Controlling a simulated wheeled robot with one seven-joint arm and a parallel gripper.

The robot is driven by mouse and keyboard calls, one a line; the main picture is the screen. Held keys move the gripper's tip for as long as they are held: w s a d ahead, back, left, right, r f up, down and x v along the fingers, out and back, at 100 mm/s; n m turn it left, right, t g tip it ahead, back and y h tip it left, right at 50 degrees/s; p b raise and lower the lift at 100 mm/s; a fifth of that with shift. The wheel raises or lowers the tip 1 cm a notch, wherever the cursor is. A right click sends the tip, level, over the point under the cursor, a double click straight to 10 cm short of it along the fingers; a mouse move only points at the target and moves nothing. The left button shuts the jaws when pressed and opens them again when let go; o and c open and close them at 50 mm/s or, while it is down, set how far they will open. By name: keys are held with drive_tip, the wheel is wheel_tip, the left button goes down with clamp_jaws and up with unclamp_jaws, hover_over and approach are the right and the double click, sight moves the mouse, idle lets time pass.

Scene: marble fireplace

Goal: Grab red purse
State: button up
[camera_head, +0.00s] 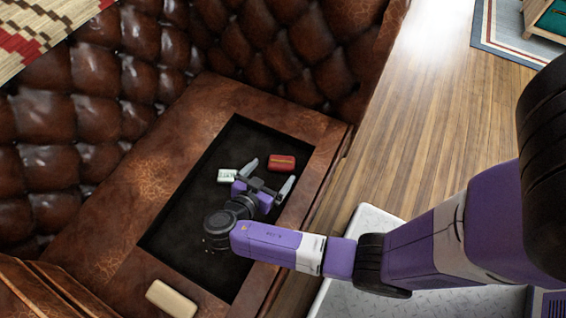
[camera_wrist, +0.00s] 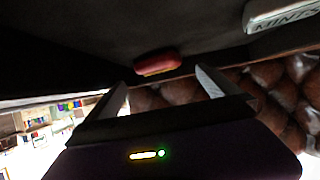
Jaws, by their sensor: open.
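The red purse (camera_head: 282,162) is small, with a yellowish band, and lies on the dark inset surface near its right edge. It also shows in the wrist view (camera_wrist: 157,61), ahead of the fingers and roughly between them. My gripper (camera_head: 268,177) is open and empty, with its two pale fingers spread, just short of the purse in the head view. The fingers also show in the wrist view (camera_wrist: 165,90). The purse is apart from both fingers.
A white mints box (camera_head: 228,175) lies left of the purse, close to a finger; its lettering shows in the wrist view (camera_wrist: 283,14). A beige block (camera_head: 171,299) sits on the brown leather rim (camera_head: 150,180). Tufted leather walls (camera_head: 90,90) rise behind and left.

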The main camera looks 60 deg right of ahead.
sight(282, 162)
drive_tip(key=b+x, duration=0.2)
drive_tip(key=x, duration=0.4)
drive_tip(key=shift+s+d+f, duration=0.1)
drive_tip(key=shift+s+d, duration=0.05)
drive_tip(key=shift+d+f+b, duration=0.1)
drive_tip(key=shift+d+b, duration=0.2)
drive_tip(key=shift+d, duration=0.2)
drive_tip(key=c, duration=1.2)
drive_tip(key=shift+o, duration=0.2)
